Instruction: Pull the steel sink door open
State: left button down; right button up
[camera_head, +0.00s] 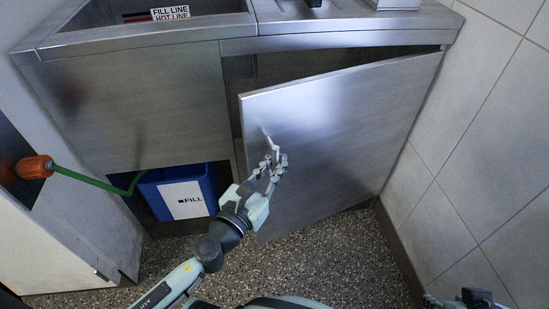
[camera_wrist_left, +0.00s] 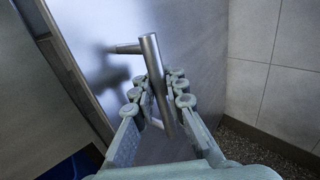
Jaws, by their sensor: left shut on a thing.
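The steel sink door (camera_head: 345,125) stands partly open, its free left edge swung out from the cabinet and its right side near the tiled wall. Its bar handle (camera_head: 269,139) sits near that free edge. My left gripper (camera_head: 274,163) is at the lower part of the handle. In the left wrist view the handle (camera_wrist_left: 152,65) runs down between the fingers of my left gripper (camera_wrist_left: 158,98), which is shut on it. The door face (camera_wrist_left: 195,40) lies behind. My right gripper (camera_head: 478,301) is only partly visible at the bottom right edge, and its fingers cannot be made out.
A steel sink (camera_head: 130,35) tops the cabinet. A blue bin (camera_head: 208,184) with a FILL label sits in the lower left opening. A green hose (camera_head: 95,183) with an orange end hangs at left. Tiled wall (camera_head: 470,130) bounds the right; speckled floor (camera_head: 335,250) is clear before the door.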

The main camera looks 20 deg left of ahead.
pick_arm(q)
jog(key=shift+s+d+f, duration=0.1)
jog(key=shift+s, duration=0.15)
jog(key=c, duration=1.7)
grip_release()
jog(key=shift+c, duration=0.2)
jog(key=shift+o, duration=1)
jog(key=v, duration=1.2)
